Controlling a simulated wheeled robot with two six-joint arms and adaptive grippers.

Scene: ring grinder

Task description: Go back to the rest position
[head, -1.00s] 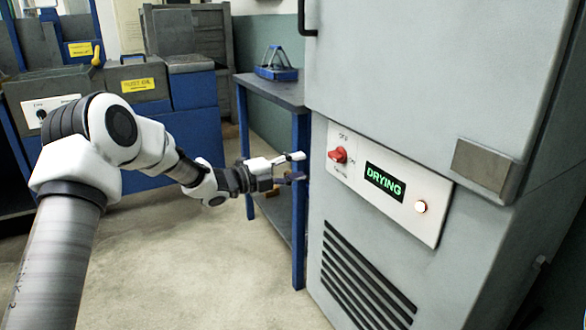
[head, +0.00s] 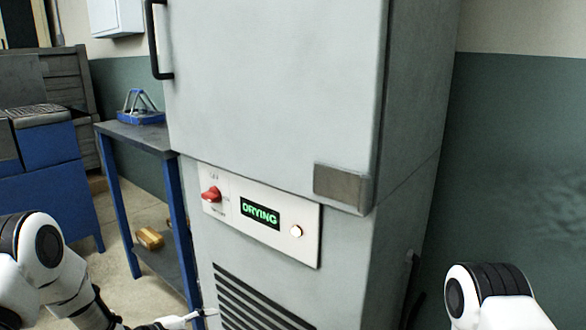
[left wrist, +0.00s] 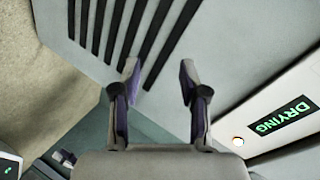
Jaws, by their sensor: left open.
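My left gripper (head: 190,318) is at the bottom edge of the head view, low in front of the grey machine, and mostly cut off. In the left wrist view its two fingers (left wrist: 159,72) are spread apart with nothing between them. They are in front of the machine's vent slots. My left arm comes in at the lower left. Part of my right arm shows at the lower right, but its gripper is out of view.
The grey machine (head: 270,90) has a closed door, a red knob (head: 211,194), a lit "DRYING" display (head: 260,213) and a lit round button (head: 296,231). A blue-legged table (head: 140,133) holds a blue tool (head: 142,113). A green wall (head: 520,170) stands right.

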